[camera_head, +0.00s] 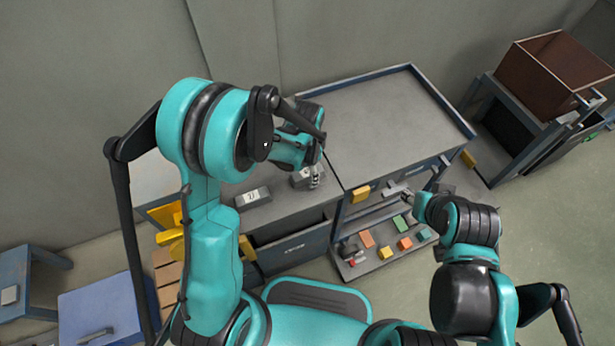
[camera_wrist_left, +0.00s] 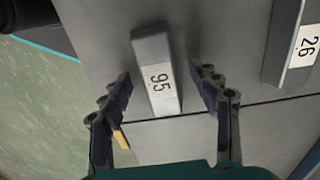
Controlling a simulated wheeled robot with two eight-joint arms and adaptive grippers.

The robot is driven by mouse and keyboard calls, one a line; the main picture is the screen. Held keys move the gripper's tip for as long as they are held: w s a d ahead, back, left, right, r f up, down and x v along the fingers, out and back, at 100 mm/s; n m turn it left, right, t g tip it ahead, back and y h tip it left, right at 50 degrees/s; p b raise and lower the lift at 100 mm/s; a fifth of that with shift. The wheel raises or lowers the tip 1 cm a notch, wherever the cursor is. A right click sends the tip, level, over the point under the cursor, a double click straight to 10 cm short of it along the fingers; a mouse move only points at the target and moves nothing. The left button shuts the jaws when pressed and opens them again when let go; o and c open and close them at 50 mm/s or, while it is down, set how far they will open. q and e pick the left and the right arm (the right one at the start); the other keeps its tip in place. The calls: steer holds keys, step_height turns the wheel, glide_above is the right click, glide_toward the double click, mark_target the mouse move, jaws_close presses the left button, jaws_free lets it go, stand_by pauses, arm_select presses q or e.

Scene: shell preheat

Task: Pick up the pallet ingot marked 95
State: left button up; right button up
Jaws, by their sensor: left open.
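The ingot marked 95 (camera_wrist_left: 157,75) is a grey bar with a white label. It lies on the grey bench top, between the two fingers of my left gripper (camera_wrist_left: 161,78) in the left wrist view. The fingers are open, with a gap on each side of the bar. In the head view my left gripper (camera_head: 314,180) points down at the bench, beside a labelled ingot (camera_head: 300,177) that it partly hides. My right gripper (camera_head: 408,199) is low at the right, near the lower shelf, and its fingers are too small to judge.
A second ingot, marked 26 (camera_wrist_left: 300,50), lies to the right in the left wrist view; it appears in the head view (camera_head: 253,197) too. The raised bench top (camera_head: 385,120) is bare. Coloured blocks (camera_head: 400,224) sit on a lower shelf. A brown box (camera_head: 555,72) stands at the far right.

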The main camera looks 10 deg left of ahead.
arm_select(q)
jaws_close()
stand_by(0.3)
